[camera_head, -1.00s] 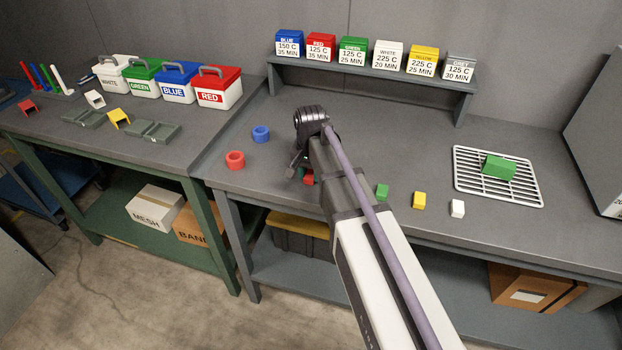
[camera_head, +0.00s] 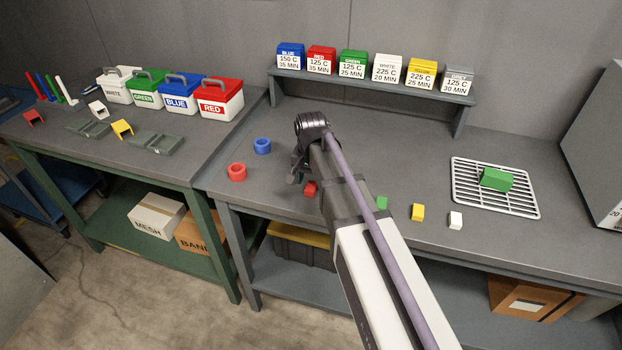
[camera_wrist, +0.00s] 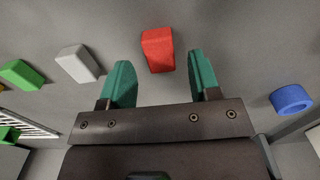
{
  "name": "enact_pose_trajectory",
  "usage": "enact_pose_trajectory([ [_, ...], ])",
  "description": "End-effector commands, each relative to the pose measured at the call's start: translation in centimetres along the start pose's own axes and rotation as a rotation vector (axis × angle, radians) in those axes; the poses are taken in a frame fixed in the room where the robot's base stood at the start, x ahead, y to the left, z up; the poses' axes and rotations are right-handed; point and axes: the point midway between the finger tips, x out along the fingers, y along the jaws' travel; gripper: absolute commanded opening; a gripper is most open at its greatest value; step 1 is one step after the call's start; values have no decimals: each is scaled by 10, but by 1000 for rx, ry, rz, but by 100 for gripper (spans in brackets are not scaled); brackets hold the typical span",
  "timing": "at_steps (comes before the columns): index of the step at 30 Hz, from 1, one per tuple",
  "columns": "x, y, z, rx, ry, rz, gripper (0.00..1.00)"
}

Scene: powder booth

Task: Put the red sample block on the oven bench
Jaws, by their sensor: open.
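The red sample block (camera_head: 310,188) rests on the grey bench (camera_head: 350,130), whose right end carries a dark oven-like box (camera_head: 600,150). In the wrist view the red block (camera_wrist: 158,50) lies just beyond the fingertips, lined up with the gap between them. My gripper (camera_head: 297,172) is open and empty, above the bench just left of the block in the head view. Its green fingers (camera_wrist: 162,80) show apart in the wrist view, with nothing between them. My arm hides part of the bench right of the block.
Green (camera_head: 382,203), yellow (camera_head: 417,212) and white (camera_head: 455,220) blocks stand to the right. A wire rack (camera_head: 465,200) holds a larger green block. Red (camera_head: 237,172) and blue (camera_head: 262,146) rings lie left. A pale block (camera_wrist: 77,63) is beside the red one. A shelf (camera_head: 380,85) stands behind.

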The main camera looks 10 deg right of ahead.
Motion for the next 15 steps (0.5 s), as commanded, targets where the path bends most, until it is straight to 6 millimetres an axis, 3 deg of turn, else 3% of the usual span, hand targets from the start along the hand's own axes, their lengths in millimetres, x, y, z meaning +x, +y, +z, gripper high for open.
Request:
enact_pose_trajectory([
  [1, -24, 0, 0, 0, 0, 0, 57],
  [7, -78, 0, 0, 0, 0, 0, 57],
  [11, -99, 0, 0, 0, 0, 0, 57],
  [15, -102, 0, 0, 0, 0, 0, 57],
])
